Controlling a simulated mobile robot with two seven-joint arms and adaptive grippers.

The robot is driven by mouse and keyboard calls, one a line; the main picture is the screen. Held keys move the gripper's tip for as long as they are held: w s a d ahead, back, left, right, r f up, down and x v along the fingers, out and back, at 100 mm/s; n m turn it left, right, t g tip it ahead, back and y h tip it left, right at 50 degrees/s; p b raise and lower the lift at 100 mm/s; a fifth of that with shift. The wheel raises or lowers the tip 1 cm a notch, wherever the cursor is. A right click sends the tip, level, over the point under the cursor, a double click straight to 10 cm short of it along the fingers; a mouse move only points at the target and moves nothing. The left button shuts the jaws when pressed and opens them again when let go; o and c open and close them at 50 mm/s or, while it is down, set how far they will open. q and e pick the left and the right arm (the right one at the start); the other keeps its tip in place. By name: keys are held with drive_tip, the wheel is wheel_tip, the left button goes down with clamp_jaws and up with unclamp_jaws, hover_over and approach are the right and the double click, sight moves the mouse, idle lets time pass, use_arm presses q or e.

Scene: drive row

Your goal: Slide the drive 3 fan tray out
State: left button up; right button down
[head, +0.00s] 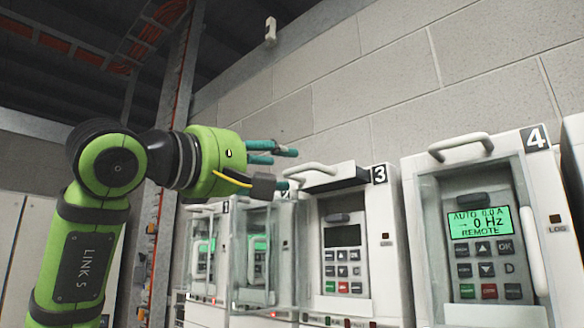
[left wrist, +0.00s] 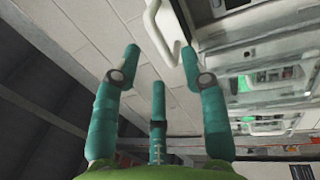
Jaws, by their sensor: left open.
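I cannot tell how far the tray sits in. My left gripper (head: 285,167) is open and empty, with its teal fingers just left of the handle. In the left wrist view a white handle (left wrist: 155,35) lies beyond and between the spread fingers (left wrist: 157,88), apparently untouched. My right gripper is not in view.
Drive 4 (head: 408,205) stands to the right, with a lit green display (head: 479,223) and its own top handle (head: 460,146). A clear door panel (head: 264,258) stands left of drive 3, near the other drives. A block wall (head: 330,75) is behind; space above the drives is free.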

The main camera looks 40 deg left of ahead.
use_arm(q)
drive_tip(key=v, duration=0.6)
drive_tip(key=shift+s, duration=0.4)
